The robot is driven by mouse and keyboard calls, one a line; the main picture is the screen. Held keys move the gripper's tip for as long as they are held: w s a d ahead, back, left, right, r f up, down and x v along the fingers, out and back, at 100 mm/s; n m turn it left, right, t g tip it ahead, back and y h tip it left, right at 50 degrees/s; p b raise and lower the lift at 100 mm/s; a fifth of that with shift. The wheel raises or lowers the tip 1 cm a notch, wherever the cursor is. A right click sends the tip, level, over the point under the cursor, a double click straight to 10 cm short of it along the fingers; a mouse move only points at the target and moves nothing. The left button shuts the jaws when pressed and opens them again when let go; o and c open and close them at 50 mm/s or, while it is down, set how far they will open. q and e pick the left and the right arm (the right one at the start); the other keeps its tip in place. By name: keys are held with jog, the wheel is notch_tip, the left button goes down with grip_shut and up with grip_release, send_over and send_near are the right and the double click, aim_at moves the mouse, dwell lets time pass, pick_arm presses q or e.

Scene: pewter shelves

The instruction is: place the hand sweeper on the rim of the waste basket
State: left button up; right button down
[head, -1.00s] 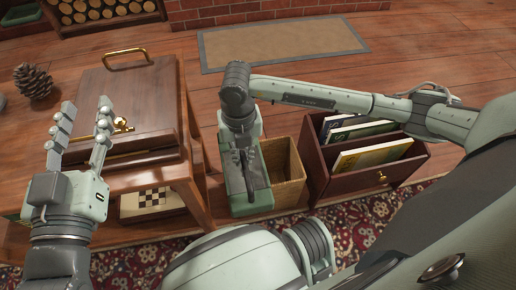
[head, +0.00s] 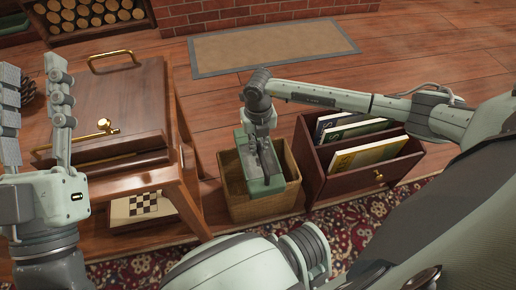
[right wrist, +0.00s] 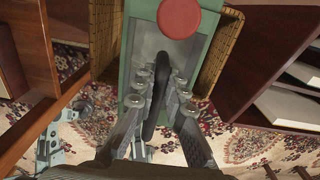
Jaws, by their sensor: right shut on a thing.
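The hand sweeper (head: 272,187) is a green box-like body with a dark handle, over the opening of the woven waste basket (head: 257,212). I cannot tell whether it touches the rim. My right gripper (head: 262,150) is above it, shut on the dark handle. In the right wrist view the fingers (right wrist: 157,92) flank the handle of the sweeper (right wrist: 128,63), which has a red disc at its far end. The basket wall (right wrist: 222,50) shows beside it. My left gripper (head: 32,80) is open and empty at the left, over the wooden table.
A wooden table (head: 150,180) with a brown box (head: 115,105) stands left of the basket. A dark red rack (head: 335,185) with several books or records stands close on the right. A patterned rug (head: 340,225) lies in front. A mat (head: 270,47) lies on open floor behind.

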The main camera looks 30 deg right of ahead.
pick_arm(q)
jog(key=shift+s+r, duration=0.1)
jog(key=shift+r, duration=0.1)
pick_arm(e)
jog(key=shift+f, duration=0.3)
pick_arm(q)
jog(key=shift+a, duration=0.1)
pick_arm(e)
jog(key=shift+f, duration=0.1)
jog(key=c, duration=1.6)
grip_release()
pick_arm(q)
jog(key=shift+s, duration=0.1)
jog(key=shift+r, duration=0.1)
pick_arm(e)
notch_tip(320, 180, up, 8)
jog(key=shift+r+p, duration=0.1)
jog(key=shift+p, duration=0.7)
notch_tip(320, 180, up, 3)
jog(key=shift+f, duration=0.2)
pick_arm(q)
notch_tip(320, 180, down, 6)
jog(key=w+g+y, duration=0.1)
jog(key=w+g, duration=0.1)
jog(key=g, duration=0.1)
jog(key=shift+w+g, duration=0.15)
jog(key=shift+g, duration=0.25)
pick_arm(e)
jog(key=shift+r, duration=0.65)
